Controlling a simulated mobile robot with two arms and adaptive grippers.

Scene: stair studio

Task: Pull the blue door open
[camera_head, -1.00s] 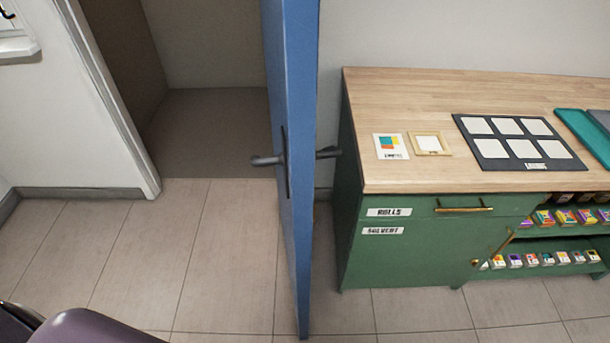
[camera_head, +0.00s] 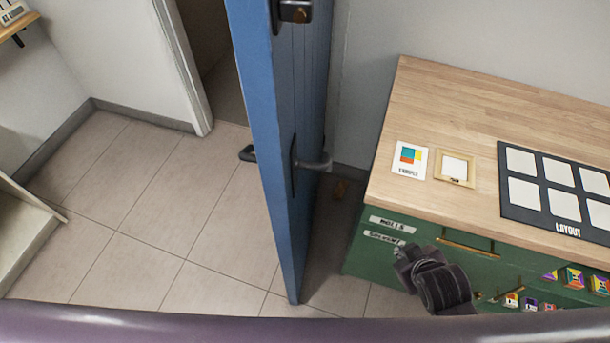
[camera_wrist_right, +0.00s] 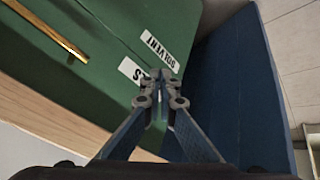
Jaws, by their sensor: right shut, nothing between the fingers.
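The blue door (camera_head: 265,120) stands open, seen nearly edge-on in the head view. Its dark lever handle (camera_head: 316,163) shows on the right face, with the other lever (camera_head: 247,153) on the left side. My right gripper (camera_head: 402,262) is right of the door, in front of the green cabinet, apart from the handle. In the right wrist view its fingers (camera_wrist_right: 160,98) are shut and empty, with the blue door (camera_wrist_right: 235,85) on the right and the cabinet on the left. My left gripper is out of view.
The green cabinet (camera_head: 360,262) with a wooden top (camera_head: 470,105) stands close right of the door. A brass drawer handle (camera_head: 467,248) sticks out of its front. The doorway (camera_head: 225,85) is behind the door. Tiled floor (camera_head: 170,215) is clear left of the door.

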